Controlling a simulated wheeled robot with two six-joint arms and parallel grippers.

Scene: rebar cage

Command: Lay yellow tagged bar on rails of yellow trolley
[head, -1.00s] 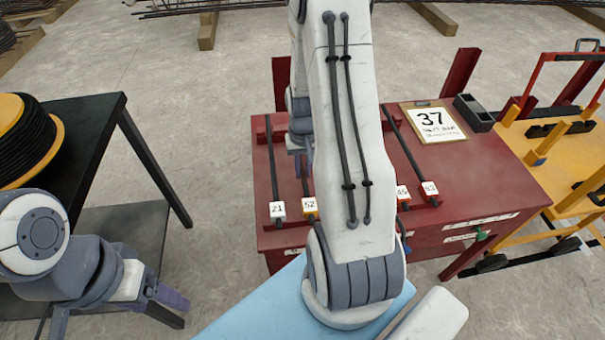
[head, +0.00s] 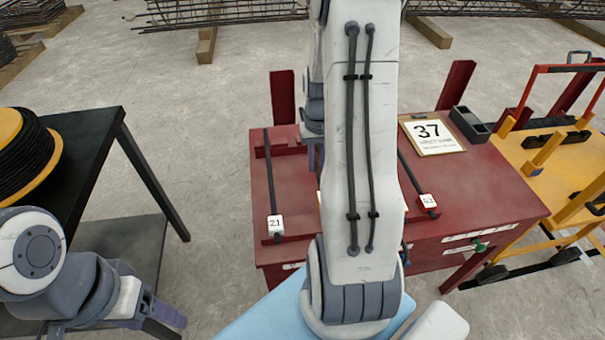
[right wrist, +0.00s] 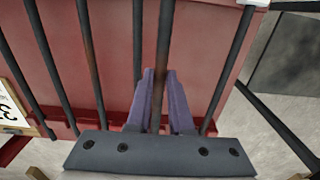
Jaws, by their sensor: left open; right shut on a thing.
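In the head view my right arm hides the middle of the red bench. My right gripper (right wrist: 160,98) shows in the right wrist view, its purple fingers closed about a dark bar (right wrist: 163,40). That bar's tag is out of the wrist view; its place fits the bar tagged 52, with a yellow-orange edge, seen earlier. Bars tagged 21 (head: 276,226) and 63 (head: 428,202) lie either side of my arm. The yellow trolley (head: 560,172) stands right of the bench. My left gripper (head: 165,318) is open and empty at lower left, away from the bars.
The red bench (head: 490,190) carries a board marked 37 (head: 433,133) and a dark box (head: 469,124). A black table (head: 85,130) with a cable reel (head: 30,150) stands at left. Bare floor lies between table and bench. Rebar lies at the back.

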